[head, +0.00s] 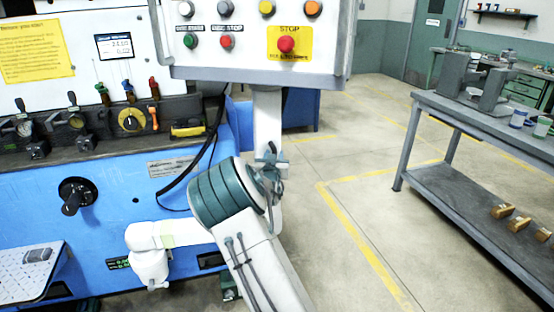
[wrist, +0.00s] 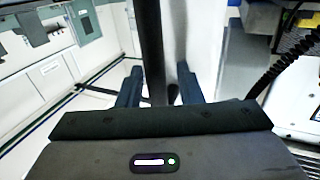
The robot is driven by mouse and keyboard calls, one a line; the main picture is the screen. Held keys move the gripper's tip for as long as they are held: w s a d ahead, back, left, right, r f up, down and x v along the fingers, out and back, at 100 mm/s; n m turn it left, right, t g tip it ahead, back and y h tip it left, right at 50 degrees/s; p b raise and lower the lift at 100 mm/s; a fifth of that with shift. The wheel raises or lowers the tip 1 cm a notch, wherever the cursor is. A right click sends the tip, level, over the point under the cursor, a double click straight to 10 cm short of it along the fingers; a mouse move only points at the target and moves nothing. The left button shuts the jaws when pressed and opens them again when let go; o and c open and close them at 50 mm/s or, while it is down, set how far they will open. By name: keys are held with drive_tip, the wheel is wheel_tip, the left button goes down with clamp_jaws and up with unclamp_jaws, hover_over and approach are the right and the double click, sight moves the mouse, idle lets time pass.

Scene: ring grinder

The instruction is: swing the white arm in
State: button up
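The white arm (head: 267,118) is an upright post below the hanging control box (head: 256,45). My gripper (head: 270,160) is at its lower part in the head view, overlapping it, and I cannot tell there whether they touch. In the wrist view my gripper (wrist: 158,76) has its two dark fingers apart. A dark upright bar (wrist: 152,40) stands between them, with a gap on its right side. A pale upright surface (wrist: 208,42), likely the white arm, is just right of the bar. The fingertips are partly hidden in the head view.
The blue grinder (head: 120,205) with its knobs and levers fills the left. A black cable (head: 190,172) hangs near the post. A grey workbench (head: 460,108) with cups and a lower shelf stands at right. The floor between, with yellow lines, is clear.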

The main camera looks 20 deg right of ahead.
drive_tip(key=shift+d, duration=0.1)
drive_tip(key=shift+s+f, duration=0.15)
drive_tip(key=b+v, duration=0.1)
drive_tip(key=v, duration=1.2)
drive_tip(key=shift+s+a, duration=0.25)
drive_tip(key=shift+s, duration=0.05)
